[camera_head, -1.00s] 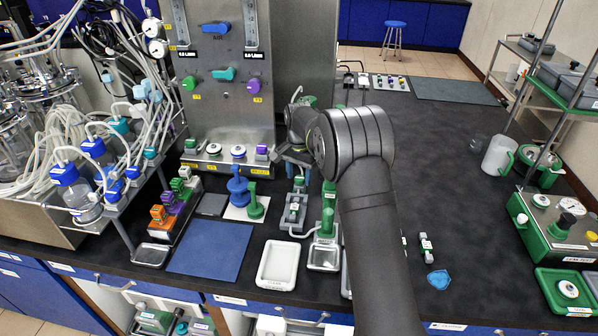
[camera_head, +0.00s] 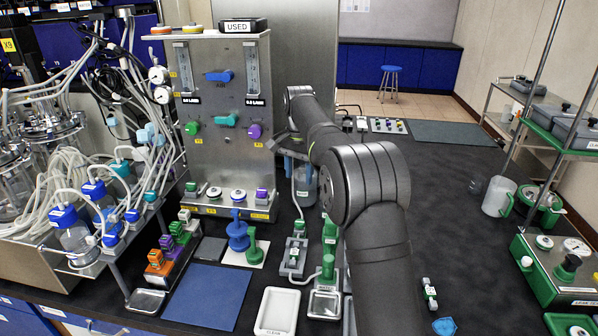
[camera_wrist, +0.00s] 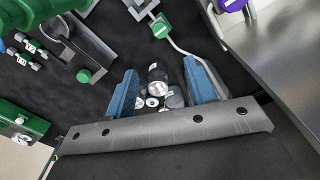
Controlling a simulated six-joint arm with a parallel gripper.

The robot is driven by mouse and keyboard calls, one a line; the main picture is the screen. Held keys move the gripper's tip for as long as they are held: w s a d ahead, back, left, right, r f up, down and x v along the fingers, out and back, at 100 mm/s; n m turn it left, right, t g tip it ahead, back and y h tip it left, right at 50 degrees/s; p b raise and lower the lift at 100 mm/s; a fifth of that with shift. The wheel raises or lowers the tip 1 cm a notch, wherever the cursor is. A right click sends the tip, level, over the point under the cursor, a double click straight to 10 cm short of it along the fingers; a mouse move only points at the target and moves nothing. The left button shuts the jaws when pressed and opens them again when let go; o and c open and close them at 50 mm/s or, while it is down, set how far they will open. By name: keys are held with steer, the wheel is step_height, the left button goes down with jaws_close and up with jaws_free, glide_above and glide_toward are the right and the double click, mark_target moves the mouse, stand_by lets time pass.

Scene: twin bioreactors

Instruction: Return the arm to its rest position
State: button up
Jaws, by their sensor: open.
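My arm rises from the bottom of the head view and bends at a large dark joint, with the forearm reaching back toward the steel panel. My gripper (camera_head: 290,150) is at the right edge of the panel, partly hidden by my arm. In the wrist view my gripper (camera_wrist: 160,85) shows two blue fingers spread apart with nothing held between them. Below and between the fingers are dark cylinders with pale ends (camera_wrist: 157,88), apart from the fingers as far as I can tell.
The steel panel (camera_head: 222,110) with knobs stands close left of my gripper. A green stand (camera_head: 329,240), a white tray (camera_head: 277,311) and a blue mat (camera_head: 205,296) lie at the front. The dark bench (camera_head: 430,190) right of my arm is mostly clear.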

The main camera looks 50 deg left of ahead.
mark_target(301, 223)
steer(key=shift+r, duration=0.2)
stand_by(0.5)
step_height(301, 223, down, 18)
steer(key=shift+r, duration=0.25)
stand_by(0.5)
steer(key=shift+f, duration=0.25)
steer(key=shift+r+n, duration=0.25)
steer(key=shift+n, duration=0.55)
steer(key=n, duration=0.6)
steer(key=shift+w+d, duration=0.1)
steer(key=n, duration=0.5)
steer(key=shift+w, duration=0.1)
steer(key=shift+w+n, duration=0.1)
steer(key=shift+n, duration=2.1)
